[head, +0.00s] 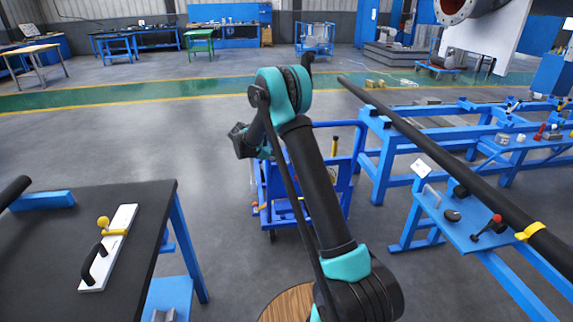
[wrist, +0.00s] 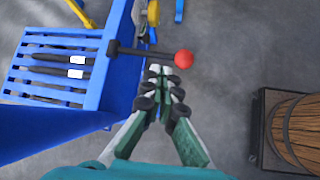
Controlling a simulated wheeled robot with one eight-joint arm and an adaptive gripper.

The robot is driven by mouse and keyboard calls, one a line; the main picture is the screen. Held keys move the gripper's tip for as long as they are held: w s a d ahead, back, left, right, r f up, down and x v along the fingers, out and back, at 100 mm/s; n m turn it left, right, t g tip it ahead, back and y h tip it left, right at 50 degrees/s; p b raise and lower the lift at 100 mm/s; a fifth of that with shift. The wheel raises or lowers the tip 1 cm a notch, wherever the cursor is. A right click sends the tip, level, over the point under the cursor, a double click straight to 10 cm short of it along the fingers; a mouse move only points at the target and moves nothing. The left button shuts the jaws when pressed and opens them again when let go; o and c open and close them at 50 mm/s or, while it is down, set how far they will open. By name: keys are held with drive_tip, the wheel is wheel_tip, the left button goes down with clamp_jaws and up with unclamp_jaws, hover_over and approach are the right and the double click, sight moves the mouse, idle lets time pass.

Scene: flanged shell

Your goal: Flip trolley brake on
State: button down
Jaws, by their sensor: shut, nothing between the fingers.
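The blue trolley (head: 342,182) stands on the floor behind my arm, which hides part of it. In the wrist view its blue frame (wrist: 118,80) and slatted deck fill the left side. A black lever with a red ball knob (wrist: 183,59) sticks out to the right from the trolley's edge, roughly level. My gripper (wrist: 160,69) is shut and empty, its fingertips just below the lever in the picture, close to the knob. I cannot tell whether they touch. In the head view my gripper (head: 240,141) is small and dark, and the lever cannot be made out.
A wooden barrel (wrist: 298,132) stands on a dark base at right in the wrist view. A black-topped table (head: 45,250) is at left in the head view. A blue pipe stand (head: 470,225) with a long black pipe is at right. Grey floor lies between.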

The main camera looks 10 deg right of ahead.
drive_tip(key=w+a+r, duration=0.2)
drive_tip(key=a+r, duration=0.2)
drive_tip(key=a, duration=0.1)
drive_tip(key=shift+w+r, duration=0.35)
drive_tip(key=shift+r, duration=0.05)
drive_tip(key=shift+a, duration=0.1)
